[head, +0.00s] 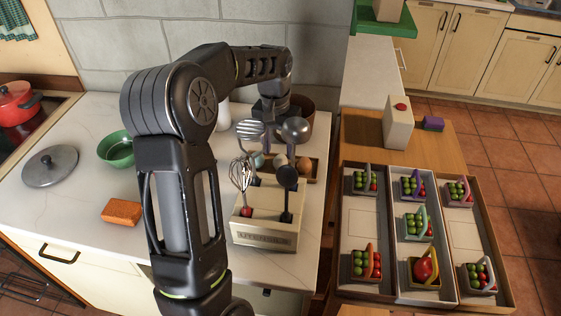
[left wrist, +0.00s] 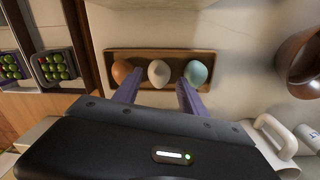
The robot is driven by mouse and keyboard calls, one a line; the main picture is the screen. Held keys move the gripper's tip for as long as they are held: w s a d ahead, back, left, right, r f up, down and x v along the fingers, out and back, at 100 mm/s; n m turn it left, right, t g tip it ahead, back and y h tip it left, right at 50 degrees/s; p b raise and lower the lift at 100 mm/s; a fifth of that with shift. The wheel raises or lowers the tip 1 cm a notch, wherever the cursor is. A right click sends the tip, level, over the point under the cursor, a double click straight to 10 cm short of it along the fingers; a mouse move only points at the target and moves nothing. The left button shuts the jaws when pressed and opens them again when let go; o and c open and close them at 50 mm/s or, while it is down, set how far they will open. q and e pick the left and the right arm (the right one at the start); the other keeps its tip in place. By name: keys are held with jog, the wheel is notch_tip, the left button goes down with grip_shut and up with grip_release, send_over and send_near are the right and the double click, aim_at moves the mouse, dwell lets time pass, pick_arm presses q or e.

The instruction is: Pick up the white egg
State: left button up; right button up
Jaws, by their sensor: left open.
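The white egg (left wrist: 159,72) lies in the middle of a row of three in a shallow wooden tray (left wrist: 150,54). A brown egg (left wrist: 121,72) is on its left and a pale blue egg (left wrist: 196,72) on its right in the left wrist view. My left gripper (left wrist: 159,84) is open and empty, its two purple fingers pointing at the tray on either side of the white egg's line; I cannot tell its height above the egg. In the head view the white egg (head: 280,160) shows only partly behind utensils. My right gripper is not in view.
A utensil box (head: 263,238) with a whisk, ladle and spatula stands in front of the tray. A brown pot (left wrist: 306,65) and a white mug (left wrist: 275,135) are nearby. A green bowl (head: 116,148) and orange sponge (head: 121,212) lie left.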

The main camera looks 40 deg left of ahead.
aim_at(280, 158)
pick_arm(q)
jog(key=shift+f, duration=0.4)
notch_tip(280, 158, down, 4)
jog(key=shift+w+d+p, duration=0.1)
jog(key=shift+w+p, duration=0.05)
jog(key=shift+p, duration=0.55)
jog(key=shift+c, duration=0.2)
jog(key=c, duration=0.6)
jog(key=shift+c, duration=0.2)
jog(key=shift+r, duration=0.55)
notch_tip(280, 158, up, 9)
jog(key=shift+b, duration=0.95)
